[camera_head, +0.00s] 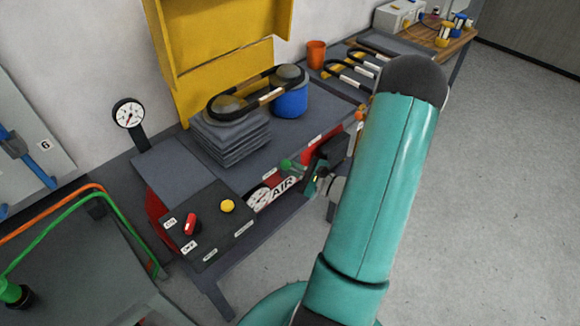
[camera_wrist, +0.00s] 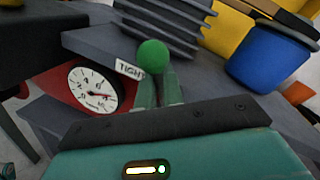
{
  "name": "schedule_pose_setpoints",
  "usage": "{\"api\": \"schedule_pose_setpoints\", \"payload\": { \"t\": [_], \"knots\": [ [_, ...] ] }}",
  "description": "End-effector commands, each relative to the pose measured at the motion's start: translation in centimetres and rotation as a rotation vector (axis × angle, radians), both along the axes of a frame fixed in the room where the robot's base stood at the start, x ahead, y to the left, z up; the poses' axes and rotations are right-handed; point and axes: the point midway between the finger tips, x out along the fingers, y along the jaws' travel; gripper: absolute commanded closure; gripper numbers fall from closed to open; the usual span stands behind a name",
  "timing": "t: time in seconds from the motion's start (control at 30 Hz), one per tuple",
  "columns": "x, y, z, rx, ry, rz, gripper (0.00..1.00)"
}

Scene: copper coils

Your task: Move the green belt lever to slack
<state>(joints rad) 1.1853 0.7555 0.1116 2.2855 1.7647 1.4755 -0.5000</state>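The belt lever's round green knob (camera_head: 286,163) stands out at the bench's front edge, just left of my gripper (camera_head: 308,172). In the wrist view the knob (camera_wrist: 152,56) is just beyond my fingertips (camera_wrist: 158,80), beside a white label reading TIGHT (camera_wrist: 130,69). My two fingers are close together, with a narrow gap between them. The knob overlaps their tips in the picture, and the lever's stem is hidden. I cannot tell whether the fingers touch or hold the lever. No slack label is readable.
A red tank with a gauge (camera_wrist: 94,88) sits under the bench edge. Behind are stacked grey plates (camera_head: 232,138), a blue cylinder (camera_head: 290,98) with a black belt (camera_head: 255,97) above, and a yellow frame (camera_head: 222,35). A switch panel (camera_head: 210,225) lies left. The floor right is clear.

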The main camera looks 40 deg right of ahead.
Motion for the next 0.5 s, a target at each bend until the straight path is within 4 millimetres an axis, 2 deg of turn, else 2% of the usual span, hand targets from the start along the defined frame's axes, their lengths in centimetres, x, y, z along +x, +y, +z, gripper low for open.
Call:
{"api": "schedule_pose_setpoints", "payload": {
  "t": [0.5],
  "knots": [
    [-0.05, -0.42, 0.25, 0.045, 0.001, -0.001, 1.0]
  ]
}}
